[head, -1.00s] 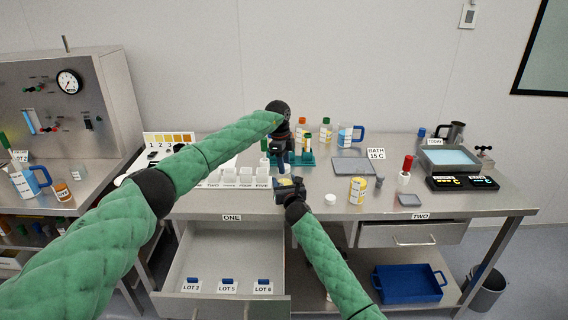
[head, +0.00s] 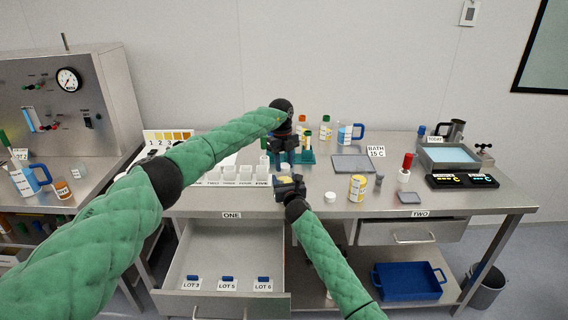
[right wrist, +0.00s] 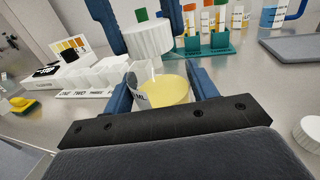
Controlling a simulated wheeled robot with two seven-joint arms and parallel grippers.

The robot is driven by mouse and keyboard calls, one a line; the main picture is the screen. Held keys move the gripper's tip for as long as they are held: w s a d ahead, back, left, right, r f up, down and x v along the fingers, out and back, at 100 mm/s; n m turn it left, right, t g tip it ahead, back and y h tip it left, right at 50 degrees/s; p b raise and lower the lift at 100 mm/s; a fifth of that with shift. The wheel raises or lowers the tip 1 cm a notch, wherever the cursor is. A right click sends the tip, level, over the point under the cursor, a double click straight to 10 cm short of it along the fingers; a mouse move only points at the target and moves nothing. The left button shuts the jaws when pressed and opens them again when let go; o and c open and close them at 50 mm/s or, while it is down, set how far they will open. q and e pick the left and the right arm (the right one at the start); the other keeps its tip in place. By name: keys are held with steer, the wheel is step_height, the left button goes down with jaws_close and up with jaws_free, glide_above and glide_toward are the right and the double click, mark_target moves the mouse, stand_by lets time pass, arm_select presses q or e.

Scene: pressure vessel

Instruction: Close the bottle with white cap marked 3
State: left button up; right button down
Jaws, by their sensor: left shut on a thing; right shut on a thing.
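My left gripper (head: 284,146) reaches over the bench from the left; its blue fingers also show in the right wrist view (right wrist: 146,22). It is shut on a white ribbed cap (right wrist: 149,40). My right gripper (head: 289,183) is shut on a clear bottle (right wrist: 165,91) with yellowish liquid and a partly seen label. The bottle is open at the top. The cap is just above the bottle mouth, a little to the left in the right wrist view; I cannot tell if they touch. No number on the cap can be read.
Another white cap (head: 330,197) lies on the bench right of my right gripper. White numbered cups (head: 229,174) are to the left, a teal rack (head: 306,157) behind. The drawer below (head: 226,250) is open.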

arm_select(q)
steer(key=m, duration=0.7)
steer(key=shift+y, duration=0.4)
steer(key=m, duration=0.4)
steer(key=shift+w, duration=0.1)
steer(key=m, duration=0.3)
steer(key=shift+y, duration=0.4)
steer(key=m, duration=0.4)
steer(key=shift+m+t, duration=0.3)
steer(key=m, duration=0.3)
steer(key=shift+o, duration=0.2)
steer(key=m+t, duration=0.1)
steer(key=m, duration=0.5)
steer(key=o, duration=1)
steer(key=shift+d, duration=0.1)
steer(key=shift+r, duration=0.1)
